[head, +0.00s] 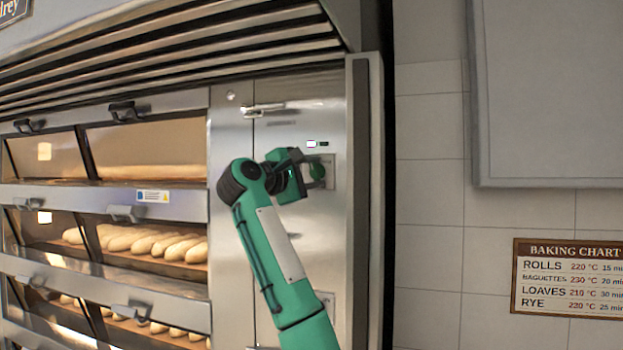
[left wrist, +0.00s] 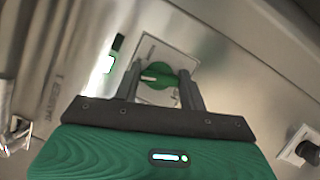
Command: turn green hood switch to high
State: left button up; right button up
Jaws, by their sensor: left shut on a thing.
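The green hood switch (left wrist: 160,78) is a round green knob with a pale pointer mark, on a light square plate (left wrist: 172,50) on the steel panel. In the left wrist view it sits between the two dark fingers of my left gripper (left wrist: 160,84), which is shut on it. The pointer lies roughly sideways in that view; the plate's markings are too small to read. In the head view the left gripper (head: 312,172) reaches the panel, and the green knob (head: 318,171) is partly hidden behind it. My right gripper is not in view.
A small lit display (head: 311,143) is above the switch. Another dark knob (left wrist: 308,152) is on the panel in the left wrist view. Deck ovens with loaves (head: 150,242) stand to the left; the slatted hood (head: 180,45) hangs above. A tiled wall with a baking chart (head: 568,277) is right.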

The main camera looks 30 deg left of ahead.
pick_arm(q)
jog(key=m+g, duration=0.1)
jog(key=m, duration=0.1)
jog(key=shift+f+m, duration=0.1)
jog(key=shift+m, duration=0.3)
jog(key=m+g, duration=0.1)
jog(key=m, duration=0.1)
jog(key=shift+m+b, duration=0.3)
jog(key=m+g+y, duration=0.1)
jog(key=m, duration=0.2)
jog(key=shift+g, duration=0.3)
jog(key=shift+d+m+g+y, duration=0.1)
jog(key=shift+m+g+y, duration=0.3)
jog(key=shift+m, duration=0.7)
jog(key=shift+w, duration=0.1)
jog(key=o, duration=1)
jog(key=shift+r, duration=0.2)
